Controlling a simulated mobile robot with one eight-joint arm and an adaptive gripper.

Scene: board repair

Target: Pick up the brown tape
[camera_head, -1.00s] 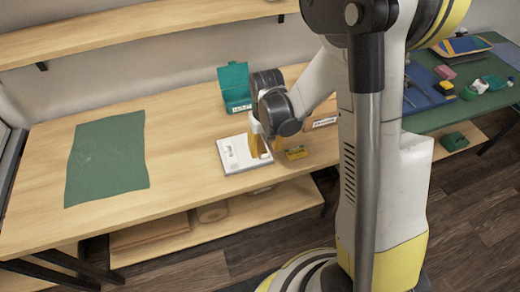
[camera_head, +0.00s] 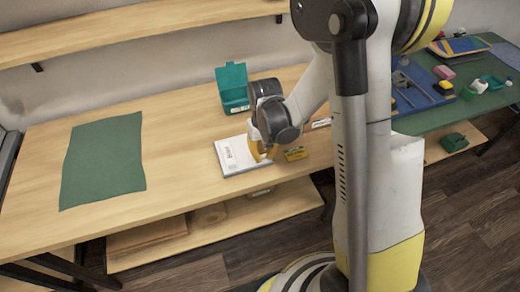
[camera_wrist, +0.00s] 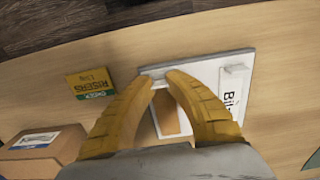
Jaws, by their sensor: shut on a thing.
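My gripper (camera_wrist: 167,76) has two yellow curved fingers over the white tray (camera_head: 230,168) on the wooden bench. In the wrist view, its fingertips are close together on a small pale piece (camera_wrist: 158,72) near the tray's (camera_wrist: 207,65) edge. My wrist hides part of the tray.
A teal open box (camera_head: 233,88) stands behind the tray. A green mat (camera_head: 103,160) lies at left, with bare bench between.

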